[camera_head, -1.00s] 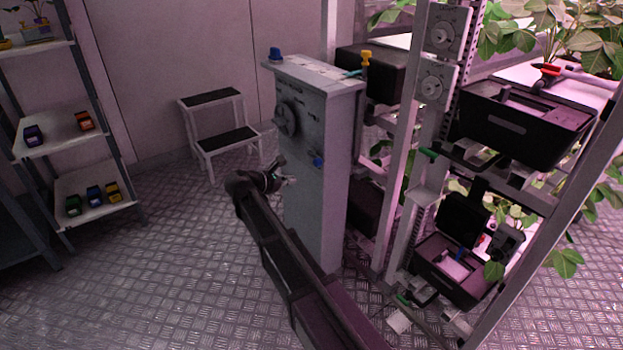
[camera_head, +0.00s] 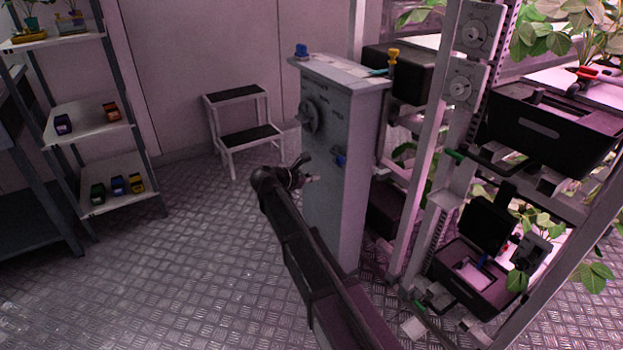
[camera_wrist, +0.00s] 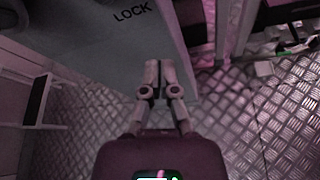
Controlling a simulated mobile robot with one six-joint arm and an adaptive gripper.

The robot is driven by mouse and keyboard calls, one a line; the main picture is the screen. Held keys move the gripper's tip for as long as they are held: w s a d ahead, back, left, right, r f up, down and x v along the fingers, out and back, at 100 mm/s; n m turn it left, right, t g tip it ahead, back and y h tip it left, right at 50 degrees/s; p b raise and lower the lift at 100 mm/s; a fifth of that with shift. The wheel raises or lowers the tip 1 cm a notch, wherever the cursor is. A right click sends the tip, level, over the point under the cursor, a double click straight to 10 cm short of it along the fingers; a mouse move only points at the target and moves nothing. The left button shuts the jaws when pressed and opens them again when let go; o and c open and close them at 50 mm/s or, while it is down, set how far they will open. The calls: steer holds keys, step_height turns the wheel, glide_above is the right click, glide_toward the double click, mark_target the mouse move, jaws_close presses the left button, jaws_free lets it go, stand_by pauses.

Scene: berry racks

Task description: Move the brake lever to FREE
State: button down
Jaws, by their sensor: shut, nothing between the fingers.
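The grey cabinet (camera_head: 338,215) stands in the middle of the head view. A small blue handle (camera_head: 340,160) on its front looks like the brake lever; its setting is too small to read. In the wrist view the cabinet face (camera_wrist: 95,45) carries the word LOCK, and the lever is not seen there. My gripper (camera_head: 314,178) is in front of the cabinet, lower and left of the blue handle in the picture. In the wrist view my gripper (camera_wrist: 158,66) has its fingertips together, with nothing between them. I cannot tell whether it touches the cabinet.
A round handwheel (camera_head: 309,117) sits on the cabinet's upper front. A plant rack (camera_head: 405,190) with black crates stands close on the right. A step stool (camera_head: 238,135) is behind on the left, and a shelf (camera_head: 85,130) is farther left. The floor (camera_head: 190,250) between is clear.

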mark_target(336, 156)
steer(key=b+x, duration=0.3)
steer(key=x, duration=0.5)
steer(key=shift+s+d+r+p, duration=0.1)
steer(key=shift+s+r+p, duration=0.05)
steer(key=shift+r+p, duration=0.55)
steer(key=shift+s+d+r+p, duration=0.1)
steer(key=shift+s+r+p, duration=0.1)
steer(key=shift+r+p, duration=0.5)
steer(key=shift+s+d+r+p, duration=0.1)
steer(key=shift+s+r+p, duration=0.05)
steer(key=shift+r+p, duration=0.55)
steer(key=shift+f, duration=0.1)
steer(key=shift+d, duration=0.25)
